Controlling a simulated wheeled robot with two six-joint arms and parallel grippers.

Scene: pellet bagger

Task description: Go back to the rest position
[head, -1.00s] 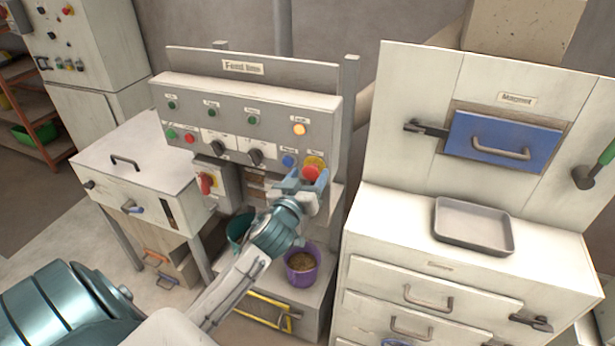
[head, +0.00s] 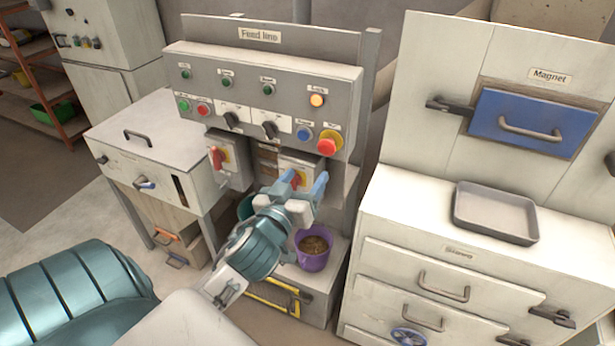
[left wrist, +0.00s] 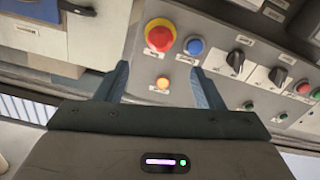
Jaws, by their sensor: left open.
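My left gripper (head: 306,184) is open and empty in the head view. The red button (left wrist: 160,34), the blue button (left wrist: 194,46) and the lit orange lamp (left wrist: 162,83) show beyond the fingers, and I see no contact. My right gripper is not in view.
At the right is a white cabinet (head: 400,226) with a grey tray (head: 497,240) on top and a blue magnet drawer (head: 570,137) above.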

